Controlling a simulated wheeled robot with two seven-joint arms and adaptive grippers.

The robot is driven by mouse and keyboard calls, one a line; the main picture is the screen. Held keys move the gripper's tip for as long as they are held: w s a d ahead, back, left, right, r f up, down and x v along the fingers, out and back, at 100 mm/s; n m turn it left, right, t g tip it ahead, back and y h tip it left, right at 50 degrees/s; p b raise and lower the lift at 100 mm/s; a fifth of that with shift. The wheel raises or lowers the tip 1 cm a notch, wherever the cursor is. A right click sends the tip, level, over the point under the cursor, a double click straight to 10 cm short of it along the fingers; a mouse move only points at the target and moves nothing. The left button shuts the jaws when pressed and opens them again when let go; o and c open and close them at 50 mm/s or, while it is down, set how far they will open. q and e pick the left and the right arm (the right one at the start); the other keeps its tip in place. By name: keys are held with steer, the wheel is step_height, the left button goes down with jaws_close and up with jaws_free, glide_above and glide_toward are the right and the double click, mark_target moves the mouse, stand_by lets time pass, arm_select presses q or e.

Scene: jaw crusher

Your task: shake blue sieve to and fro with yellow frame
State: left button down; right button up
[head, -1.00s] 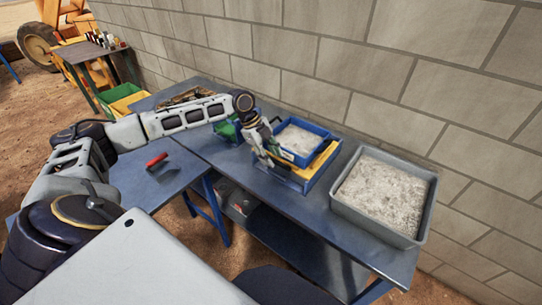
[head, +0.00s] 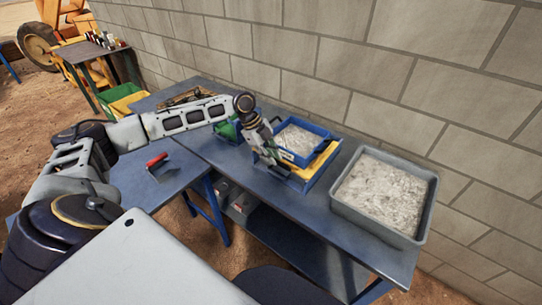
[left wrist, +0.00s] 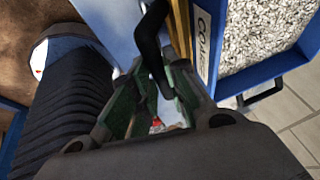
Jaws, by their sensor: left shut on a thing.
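The blue sieve (head: 315,133) holds grey gravel and sits in the yellow frame (head: 323,160), on the bench by the wall. The sieve's blue wall with a white label also shows at the right of the left wrist view (left wrist: 231,86), with a strip of the yellow frame (left wrist: 181,28) beside it. My left gripper (head: 274,158) is at the near left side of the sieve and frame. In the left wrist view its green-padded fingers (left wrist: 160,90) are around a black handle (left wrist: 152,40). My right gripper is not in view.
A grey tray of pale gravel (head: 426,225) stands right of the sieve on the blue bench (head: 290,215). A green container (head: 228,130) is just left of the sieve. A red-handled tool (head: 157,160) lies on the left table. The block wall (head: 450,110) closes the back.

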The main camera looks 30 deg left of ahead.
mark_target(282, 152)
arm_select(q)
steer(key=shift+w+r+p, duration=0.1)
steer(key=shift+w+p, duration=0.25)
steer(key=shift+w, duration=0.15)
steer(key=shift+w+d+p, duration=0.2)
steer(key=shift+w+p, duration=0.7)
steer(key=shift+w, duration=1.35)
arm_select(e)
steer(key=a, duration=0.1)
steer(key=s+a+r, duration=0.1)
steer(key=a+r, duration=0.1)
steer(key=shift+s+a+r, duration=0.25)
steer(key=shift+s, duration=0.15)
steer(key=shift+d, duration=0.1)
arm_select(q)
steer(key=c, duration=1.4)
jaws_free()
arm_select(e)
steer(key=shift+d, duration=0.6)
